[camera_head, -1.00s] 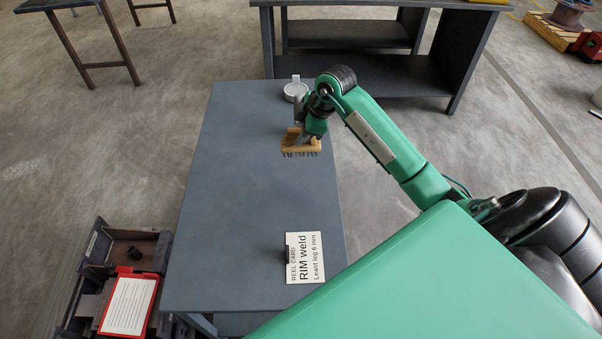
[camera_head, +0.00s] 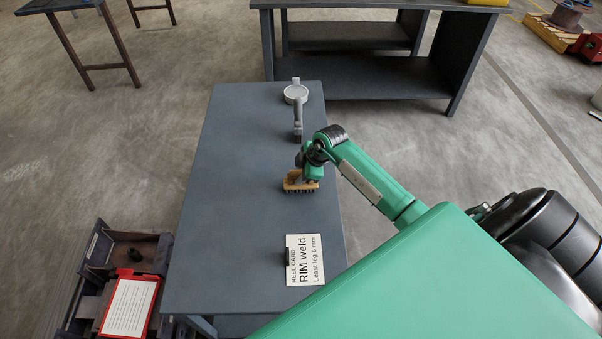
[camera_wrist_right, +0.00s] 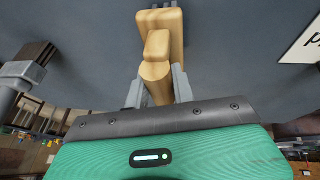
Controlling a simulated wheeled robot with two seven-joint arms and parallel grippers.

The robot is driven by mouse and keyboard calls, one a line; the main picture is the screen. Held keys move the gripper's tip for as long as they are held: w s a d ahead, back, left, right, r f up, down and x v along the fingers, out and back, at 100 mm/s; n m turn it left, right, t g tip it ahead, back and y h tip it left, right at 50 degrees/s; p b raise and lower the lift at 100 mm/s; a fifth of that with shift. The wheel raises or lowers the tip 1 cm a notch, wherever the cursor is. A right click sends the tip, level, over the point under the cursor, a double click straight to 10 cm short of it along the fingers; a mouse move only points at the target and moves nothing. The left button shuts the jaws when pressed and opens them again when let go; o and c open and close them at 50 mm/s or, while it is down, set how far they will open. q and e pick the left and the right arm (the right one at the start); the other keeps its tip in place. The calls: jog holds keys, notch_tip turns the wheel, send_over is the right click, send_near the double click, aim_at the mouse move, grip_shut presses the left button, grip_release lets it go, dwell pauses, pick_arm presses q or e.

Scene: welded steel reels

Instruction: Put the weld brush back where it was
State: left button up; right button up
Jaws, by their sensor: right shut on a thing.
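The weld brush (camera_head: 301,186) has a wooden block with dark bristles pointing down. In the right wrist view the wooden brush (camera_wrist_right: 162,40) runs up from between the two grey fingers of the right gripper (camera_wrist_right: 160,90). Whether the bristles touch the table is hard to tell. My left gripper is not in view.
A reel card (camera_head: 303,260) lies near the front of the grey table (camera_head: 225,200). A grey tool with a round head (camera_head: 296,94) is at the back. A tray with a red-framed sheet (camera_head: 129,306) is at lower left. The table's left half is clear.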

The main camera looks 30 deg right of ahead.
jog(key=o, duration=0.9)
jog(key=shift+r, duration=0.1)
jog(key=v, duration=1.2)
